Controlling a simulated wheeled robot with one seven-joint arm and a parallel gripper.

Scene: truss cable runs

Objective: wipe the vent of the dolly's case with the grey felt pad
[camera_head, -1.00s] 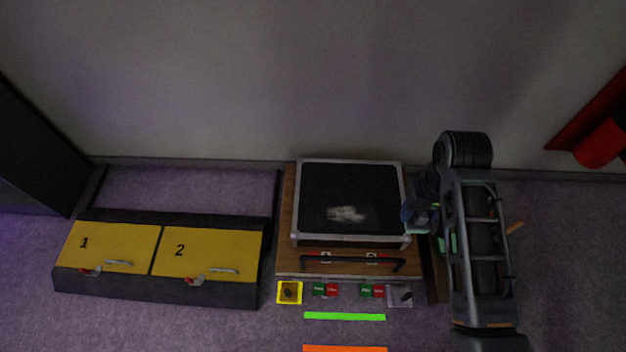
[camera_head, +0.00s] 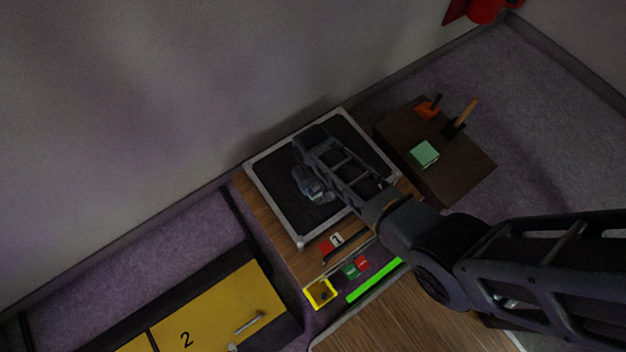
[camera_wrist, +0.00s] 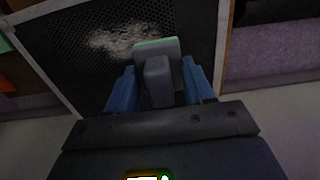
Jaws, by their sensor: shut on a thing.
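The dolly's case has a pale metal frame (camera_head: 272,190) around a black mesh vent (camera_head: 345,135). In the wrist view, a whitish dusty patch (camera_wrist: 115,40) lies on the vent (camera_wrist: 75,75). My gripper (camera_head: 312,188) is over the vent in the head view and hides the dusty patch there. In the wrist view my gripper (camera_wrist: 160,88) has its blue fingers shut on the grey felt pad (camera_wrist: 157,72), a grey block with a pale greenish far edge.
A yellow tray (camera_head: 320,292), small red and green blocks and a dark handle lie in front. Yellow lockers (camera_head: 215,315) stand left.

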